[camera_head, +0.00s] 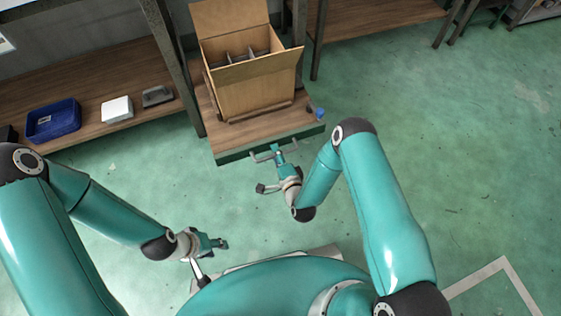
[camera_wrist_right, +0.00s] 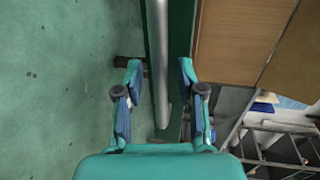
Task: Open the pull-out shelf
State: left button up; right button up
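The pull-out shelf (camera_head: 222,143) has a wooden top and a dark green front edge, and juts out past the rack posts. A metal bar handle (camera_head: 262,155) runs along its front. My right gripper (camera_head: 277,149) is at this handle. In the right wrist view, its fingers (camera_wrist_right: 160,75) are apart, one on each side of the silver handle bar (camera_wrist_right: 159,40), with gaps visible. The depth of the bar between the fingers is unclear. My left gripper (camera_head: 222,243) is low and left, away from the shelf, too small to read its opening.
An open cardboard box (camera_head: 255,92) with dividers stands on the shelf, beside a small blue object (camera_head: 319,114). A wooden rack at left holds a blue bin (camera_head: 53,121), a white box (camera_head: 117,109) and a grey tray (camera_head: 157,96). The green floor at right is clear.

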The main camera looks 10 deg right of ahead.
jog(key=v, duration=1.1)
jog(key=shift+s, duration=0.35)
jog(key=w+d+r+n+g+y, duration=0.1)
jog(key=w+d+r+n, duration=0.1)
jog(key=w+r+n, duration=0.35)
jog(key=s+a+f+n+g, duration=0.1)
jog(key=s+f+n+g, duration=0.15)
jog(key=s+g, duration=0.35)
jog(key=s+a+f+n+g+y, duration=0.1)
jog(key=s+n+g, duration=0.25)
jog(key=s, duration=0.35)
jog(key=s+a+f+n+g, duration=0.1)
jog(key=s+f+n+g, duration=0.15)
jog(key=s+g, duration=0.35)
notch_tip(320, 180, up, 33)
jog(key=t+p, duration=0.1)
jog(key=p, duration=3.2)
jog(key=shift+s+d+n, duration=0.2)
jog(key=shift+s+n, duration=0.1)
jog(key=shift+s, duration=0.05)
jog(key=shift+t, duration=0.25)
